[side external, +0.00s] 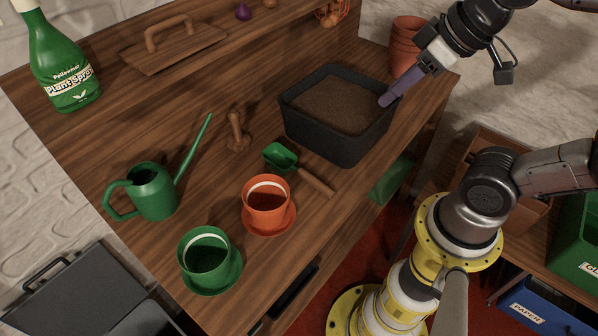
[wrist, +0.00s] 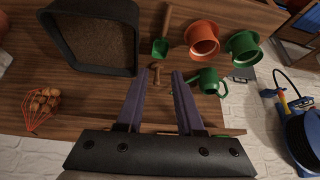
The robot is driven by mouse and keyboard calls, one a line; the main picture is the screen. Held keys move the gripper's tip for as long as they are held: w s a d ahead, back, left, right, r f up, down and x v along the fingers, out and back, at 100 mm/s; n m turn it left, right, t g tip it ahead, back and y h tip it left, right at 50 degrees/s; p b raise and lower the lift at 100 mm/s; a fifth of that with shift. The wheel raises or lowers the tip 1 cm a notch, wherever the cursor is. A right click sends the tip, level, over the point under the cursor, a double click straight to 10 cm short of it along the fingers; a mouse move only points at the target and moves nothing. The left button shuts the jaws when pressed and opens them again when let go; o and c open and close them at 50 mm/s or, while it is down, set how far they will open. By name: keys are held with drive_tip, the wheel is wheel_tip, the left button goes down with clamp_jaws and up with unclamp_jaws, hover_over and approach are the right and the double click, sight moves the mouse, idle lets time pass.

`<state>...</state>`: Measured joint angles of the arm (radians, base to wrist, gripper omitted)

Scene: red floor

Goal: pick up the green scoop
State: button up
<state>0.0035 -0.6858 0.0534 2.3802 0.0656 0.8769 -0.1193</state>
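The green scoop (side external: 280,156) lies on the wooden bench between the soil tray and the orange pot, its wooden handle pointing toward the bench's front edge. In the wrist view the scoop (wrist: 160,47) is beyond my fingertips, handle pointing up. My gripper (side external: 386,101) has purple fingers and is over the right edge of the soil tray, apart from the scoop. In the wrist view my gripper (wrist: 159,74) is open, with nothing held between the spread fingers.
The black soil tray (side external: 337,152) stands right of the scoop. An orange pot (side external: 266,207), a green pot (side external: 206,262), a green watering can (side external: 153,191) and a wooden dibber (side external: 238,137) stand nearby. Terracotta pots (side external: 404,45) are stacked at the bench's right end.

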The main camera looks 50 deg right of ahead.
drive_tip(key=w+g, duration=0.1)
drive_tip(key=w, duration=0.5)
drive_tip(key=g+y, duration=0.2)
drive_tip(key=g, duration=0.3)
hover_over(309, 174)
drive_tip(key=d, duration=0.1)
drive_tip(key=shift+m, duration=0.3)
drive_tip(key=d+x, duration=0.1)
drive_tip(key=x, duration=0.7)
drive_tip(key=d+x, duration=0.2)
drive_tip(key=x, duration=0.6)
drive_tip(key=d+f+x, duration=0.1)
drive_tip(key=d+x, duration=0.1)
drive_tip(key=x, duration=0.6)
drive_tip(key=shift+w+d+f, duration=0.1)
drive_tip(key=shift+d+f, duration=0.05)
drive_tip(key=shift+d, duration=0.1)
drive_tip(key=shift+s+x, duration=0.15)
drive_tip(key=shift+x, duration=1.2)
drive_tip(key=shift+s+x, duration=0.1)
drive_tip(key=shift+x, duration=1.2)
drive_tip(key=shift+c, duration=0.2)
clamp_jaws()
